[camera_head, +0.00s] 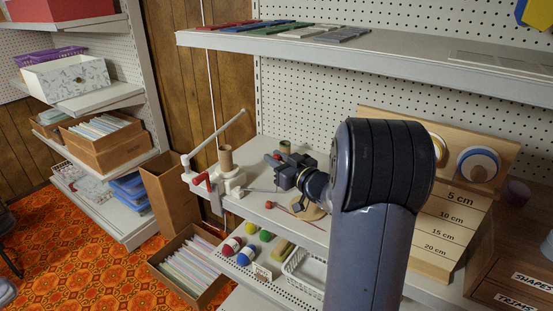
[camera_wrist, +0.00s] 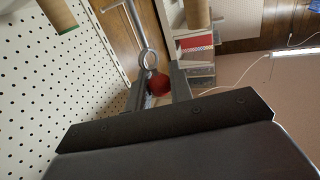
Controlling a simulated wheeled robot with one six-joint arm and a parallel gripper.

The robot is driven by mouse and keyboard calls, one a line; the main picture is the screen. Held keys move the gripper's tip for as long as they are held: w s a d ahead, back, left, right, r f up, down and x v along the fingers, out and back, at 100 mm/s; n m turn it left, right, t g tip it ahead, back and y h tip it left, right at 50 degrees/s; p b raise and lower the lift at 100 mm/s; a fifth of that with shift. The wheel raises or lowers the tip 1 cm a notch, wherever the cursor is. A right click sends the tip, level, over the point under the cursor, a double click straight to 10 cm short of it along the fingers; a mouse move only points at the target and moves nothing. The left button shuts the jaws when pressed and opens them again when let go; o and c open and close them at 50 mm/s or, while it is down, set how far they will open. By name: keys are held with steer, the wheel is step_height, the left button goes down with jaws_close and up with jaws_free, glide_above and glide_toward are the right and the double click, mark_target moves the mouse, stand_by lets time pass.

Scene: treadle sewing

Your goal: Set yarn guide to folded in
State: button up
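The winder (camera_head: 232,181), white with a brown tube, stands on the shelf left of my gripper (camera_head: 275,171). A thin grey rod (camera_head: 262,190) runs from it toward my gripper. In the wrist view the rod ends in a ring, which looks like the yarn guide (camera_wrist: 147,57). A red ball (camera_wrist: 158,84) shows below the ring, between the fingertips of my gripper (camera_wrist: 159,82). The fingers are apart, with no clear contact on the ball. The ring lies just beyond the fingertips. Whether ball and ring are joined is unclear.
A long white arm (camera_head: 216,135) rises from the winder near a red handle (camera_head: 208,181). Pegboard (camera_head: 308,105) closes the back. An upper shelf (camera_head: 300,48) hangs above. Coloured yarn balls (camera_head: 247,255) lie on the lower shelf.

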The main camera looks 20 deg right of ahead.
steer(key=o, duration=0.4)
steer(key=shift+c, duration=0.2)
steer(key=b+v, duration=0.1)
steer(key=v, duration=0.6)
steer(key=shift+s, duration=0.3)
steer(key=shift+c, duration=0.3)
